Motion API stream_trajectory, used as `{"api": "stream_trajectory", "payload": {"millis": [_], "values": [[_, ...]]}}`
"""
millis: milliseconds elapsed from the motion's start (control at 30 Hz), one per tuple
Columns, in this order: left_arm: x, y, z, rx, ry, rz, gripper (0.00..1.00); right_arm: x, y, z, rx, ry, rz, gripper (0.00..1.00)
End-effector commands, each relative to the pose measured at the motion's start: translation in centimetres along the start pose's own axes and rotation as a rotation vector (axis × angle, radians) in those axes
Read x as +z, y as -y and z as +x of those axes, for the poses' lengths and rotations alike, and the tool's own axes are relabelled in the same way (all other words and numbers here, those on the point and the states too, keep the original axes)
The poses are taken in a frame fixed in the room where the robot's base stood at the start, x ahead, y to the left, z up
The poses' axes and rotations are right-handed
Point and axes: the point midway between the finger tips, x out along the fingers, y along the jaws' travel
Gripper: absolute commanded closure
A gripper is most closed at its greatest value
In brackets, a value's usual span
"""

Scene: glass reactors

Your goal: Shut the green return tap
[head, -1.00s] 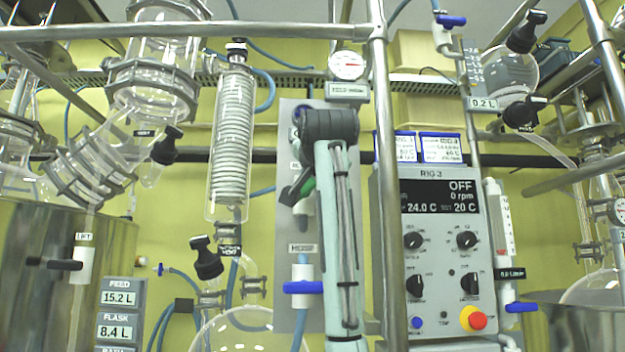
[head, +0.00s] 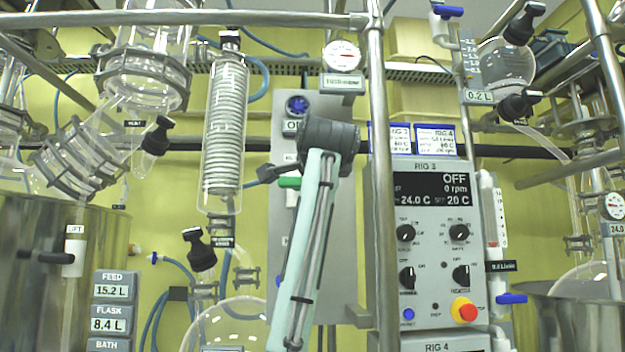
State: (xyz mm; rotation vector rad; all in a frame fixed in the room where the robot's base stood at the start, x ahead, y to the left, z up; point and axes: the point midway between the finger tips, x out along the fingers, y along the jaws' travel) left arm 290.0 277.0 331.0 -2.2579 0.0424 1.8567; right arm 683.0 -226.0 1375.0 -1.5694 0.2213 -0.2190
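The green return tap shows as a green handle (head: 289,182) on a white body, on the grey panel (head: 318,107) left of the control box. The handle lies about level. My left arm comes up from the bottom, left of centre, and its wrist covers the panel's middle. Dark parts of what looks like my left gripper (head: 268,173) reach out leftward from the wrist, just above and left of the handle. The fingertips are small and partly hidden, so I cannot tell their opening or whether they touch the handle. My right gripper is out of view.
The RIG 3 control box (head: 437,250) stands right of the panel, behind a vertical steel post (head: 381,200). A glass coil condenser (head: 224,130) hangs to the left. A round glass flask (head: 237,326) is below. A horizontal rail (head: 180,20) crosses the top.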

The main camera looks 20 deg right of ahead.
Motion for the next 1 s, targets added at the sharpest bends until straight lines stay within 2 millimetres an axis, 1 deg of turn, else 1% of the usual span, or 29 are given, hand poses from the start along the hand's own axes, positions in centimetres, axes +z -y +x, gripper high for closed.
{"api": "stream_trajectory", "payload": {"millis": [133,533,567,700,733,1000], "values": [[0.29,-0.01,0.25,-0.001,0.003,0.003,0.60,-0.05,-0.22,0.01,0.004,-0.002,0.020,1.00],[0.28,-0.03,0.30,-0.001,0.002,0.003,0.60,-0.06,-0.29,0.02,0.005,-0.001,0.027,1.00],[0.28,-0.04,0.30,-0.001,0.002,0.003,0.60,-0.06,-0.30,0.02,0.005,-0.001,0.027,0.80],[0.28,-0.04,0.30,-0.001,0.002,0.003,0.60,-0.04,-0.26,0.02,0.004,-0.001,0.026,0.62],[0.28,-0.04,0.30,-0.001,0.002,0.003,0.60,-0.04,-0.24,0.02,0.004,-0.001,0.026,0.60],[0.26,0.06,0.26,-0.002,0.002,0.006,0.60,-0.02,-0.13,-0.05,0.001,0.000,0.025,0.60]]}}
